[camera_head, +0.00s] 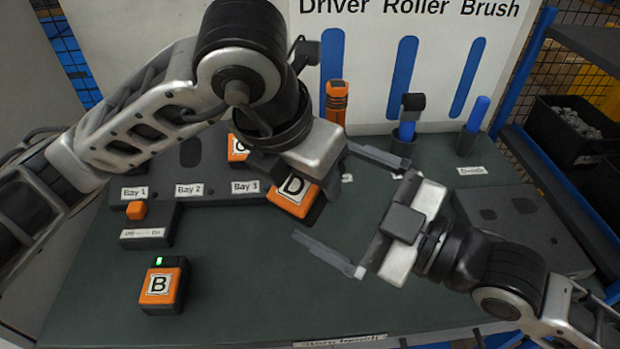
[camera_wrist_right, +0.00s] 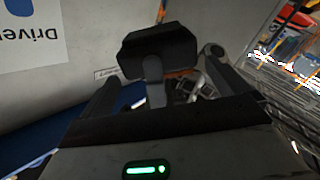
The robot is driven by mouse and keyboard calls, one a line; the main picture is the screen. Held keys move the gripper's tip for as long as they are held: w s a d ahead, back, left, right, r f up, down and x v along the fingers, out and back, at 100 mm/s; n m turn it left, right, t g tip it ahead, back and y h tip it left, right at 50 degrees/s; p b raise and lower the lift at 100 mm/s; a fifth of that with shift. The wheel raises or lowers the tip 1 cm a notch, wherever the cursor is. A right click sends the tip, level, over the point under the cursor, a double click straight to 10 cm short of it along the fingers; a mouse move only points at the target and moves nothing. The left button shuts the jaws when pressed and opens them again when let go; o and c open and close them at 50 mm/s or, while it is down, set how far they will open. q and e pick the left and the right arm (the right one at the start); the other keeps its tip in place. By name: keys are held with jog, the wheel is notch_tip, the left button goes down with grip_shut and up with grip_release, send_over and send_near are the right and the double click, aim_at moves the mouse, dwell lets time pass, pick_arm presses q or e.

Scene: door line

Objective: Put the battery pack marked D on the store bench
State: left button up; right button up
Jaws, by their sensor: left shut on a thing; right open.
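The battery pack marked D (camera_head: 302,197) is orange and dark, with a white D label, and sits tilted in the picture right of the Bay 3 label. My left gripper (camera_head: 306,166) is shut on it from above; its fingers are mostly hidden behind the wrist. I cannot tell whether the pack touches the surface under it. My right gripper (camera_head: 333,193) is open and empty, its two fingers pointing left toward the D pack.
A B pack (camera_head: 165,285) with a green light stands at the front left. A C pack (camera_head: 238,149) is partly hidden by my left arm. An orange knob (camera_head: 136,210) is at the left. Upright tools stand along the back board (camera_head: 375,55). The middle front of the green bench (camera_head: 260,285) is clear.

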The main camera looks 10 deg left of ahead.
aim_at(307, 184)
jog(key=shift+x, duration=2.25)
jog(key=c, duration=0.9)
pick_arm(q)
jog(key=o, duration=1.5)
pick_arm(e)
jog(key=shift+r, duration=0.1)
jog(key=shift+c, duration=1)
pick_arm(q)
jog(key=v, duration=1.2)
